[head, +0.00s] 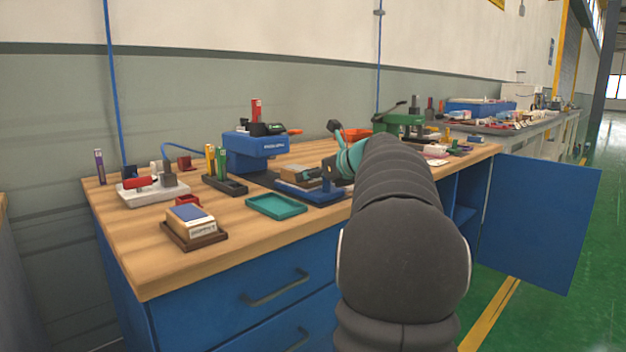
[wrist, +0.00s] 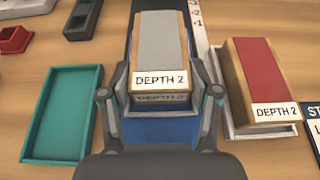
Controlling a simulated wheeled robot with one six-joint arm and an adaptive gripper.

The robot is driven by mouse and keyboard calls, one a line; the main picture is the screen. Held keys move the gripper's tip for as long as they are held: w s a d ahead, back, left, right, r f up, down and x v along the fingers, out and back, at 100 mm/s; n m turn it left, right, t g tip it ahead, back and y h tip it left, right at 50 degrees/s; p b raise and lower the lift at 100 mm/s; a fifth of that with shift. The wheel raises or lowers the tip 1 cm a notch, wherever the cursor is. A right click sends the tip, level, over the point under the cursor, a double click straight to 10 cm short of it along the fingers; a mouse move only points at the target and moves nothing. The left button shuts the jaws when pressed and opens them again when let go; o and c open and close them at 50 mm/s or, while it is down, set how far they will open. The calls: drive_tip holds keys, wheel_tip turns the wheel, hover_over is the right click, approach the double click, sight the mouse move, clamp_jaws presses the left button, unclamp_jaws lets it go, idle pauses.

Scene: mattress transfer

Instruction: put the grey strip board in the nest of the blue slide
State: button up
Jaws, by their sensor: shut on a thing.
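The grey strip board (wrist: 162,45) is a wooden block with a grey top and a "DEPTH 2" label on its near end. In the wrist view my gripper (wrist: 160,92) has one finger on each side of the board's near end and is shut on it. The board lines up with the blue slide (wrist: 160,128), whose blue front part shows just below it. Whether the board rests in the nest or hangs just above it cannot be told. In the head view my gripper (head: 328,174) is low over the blue slide (head: 325,193).
A red-topped board (wrist: 258,75), also labelled "DEPTH 2", lies close to the right of the slide. An empty teal tray (wrist: 64,68) is at left. A blue-topped block sits on a brown tray (head: 194,240) at the bench front. The blue press (head: 256,150) stands behind.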

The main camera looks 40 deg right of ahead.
drive_tip(key=shift+f, duration=0.1)
drive_tip(key=o, duration=1.2)
drive_tip(key=shift+r, duration=0.2)
drive_tip(key=p+v, duration=0.1)
drive_tip(key=v, duration=1)
drive_tip(key=shift+s, duration=0.5)
drive_tip(key=shift+a, duration=0.1)
